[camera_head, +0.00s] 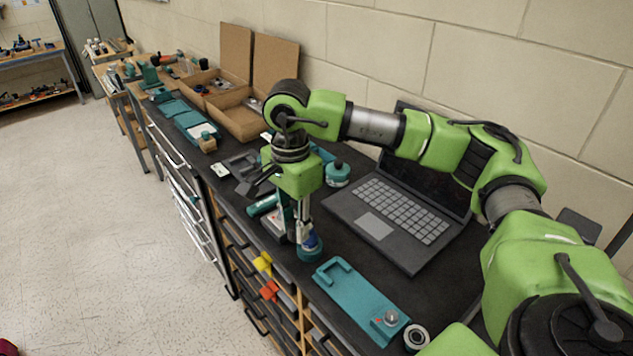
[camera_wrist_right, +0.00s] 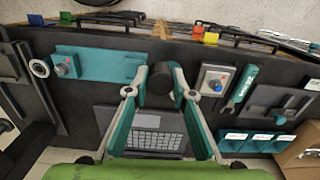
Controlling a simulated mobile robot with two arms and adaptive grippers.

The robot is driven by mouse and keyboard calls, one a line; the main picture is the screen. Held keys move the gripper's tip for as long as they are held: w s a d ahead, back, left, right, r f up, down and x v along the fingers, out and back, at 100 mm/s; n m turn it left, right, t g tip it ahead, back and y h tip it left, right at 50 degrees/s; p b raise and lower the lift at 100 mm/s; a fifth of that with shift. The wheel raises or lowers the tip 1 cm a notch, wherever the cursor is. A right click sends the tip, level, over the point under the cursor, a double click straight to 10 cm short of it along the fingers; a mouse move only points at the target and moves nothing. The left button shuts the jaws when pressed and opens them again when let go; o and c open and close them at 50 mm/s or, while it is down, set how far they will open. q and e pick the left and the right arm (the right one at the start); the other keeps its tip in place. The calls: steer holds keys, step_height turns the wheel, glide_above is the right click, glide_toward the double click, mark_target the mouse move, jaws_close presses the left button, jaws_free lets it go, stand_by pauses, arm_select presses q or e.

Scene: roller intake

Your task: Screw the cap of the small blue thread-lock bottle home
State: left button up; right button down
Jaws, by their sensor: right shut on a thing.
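My right gripper (camera_head: 303,236) points down at the front edge of the dark bench. It also shows in the wrist view (camera_wrist_right: 160,80), where its fingers are closed on both sides of a dark round cap (camera_wrist_right: 160,77). Below the fingertips in the head view is the small blue bottle (camera_head: 311,242), mostly hidden by the gripper. It stands in a round teal holder (camera_head: 309,256). The cap hides the bottle in the wrist view, and the cap's thread cannot be seen. My left gripper is in neither view.
A teal plate (camera_head: 352,291) with a round knob lies just right of the holder, with a ring (camera_head: 416,338) beyond it. An open laptop (camera_head: 398,216) lies behind. A teal round container (camera_head: 337,174) and cardboard boxes (camera_head: 237,112) stand farther back. Yellow and red clips (camera_head: 268,290) are at the drawers.

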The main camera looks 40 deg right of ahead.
steer(key=w+d+m, duration=0.1)
steer(key=m, duration=0.2)
steer(key=w+d+r+m+p, duration=0.1)
steer(key=d+m, duration=0.1)
steer(key=w+d+r+m, duration=0.1)
steer(key=w+d+m, duration=0.1)
steer(key=m, duration=0.1)
steer(key=shift+m+p, duration=0.3)
steer(key=shift+d+r+m, duration=0.1)
steer(key=shift+d+m, duration=0.2)
steer(key=shift+s+d+f+b, duration=0.1)
steer(key=shift+s+f+b, duration=0.1)
steer(key=shift+f+b, duration=0.55)
step_height(320, 180, down, 2)
steer(key=shift+w+f+b, duration=0.1)
steer(key=shift+f+b, duration=0.1)
steer(key=shift+b, duration=0.35)
steer(key=shift+f, duration=0.25)
steer(key=shift+r, duration=0.2)
arm_select(q)
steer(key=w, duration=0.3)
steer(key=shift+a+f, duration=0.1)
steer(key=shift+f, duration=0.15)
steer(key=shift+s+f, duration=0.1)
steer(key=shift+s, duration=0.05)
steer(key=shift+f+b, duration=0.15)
steer(key=shift+b, duration=0.15)
arm_select(e)
steer(key=shift+f, duration=0.2)
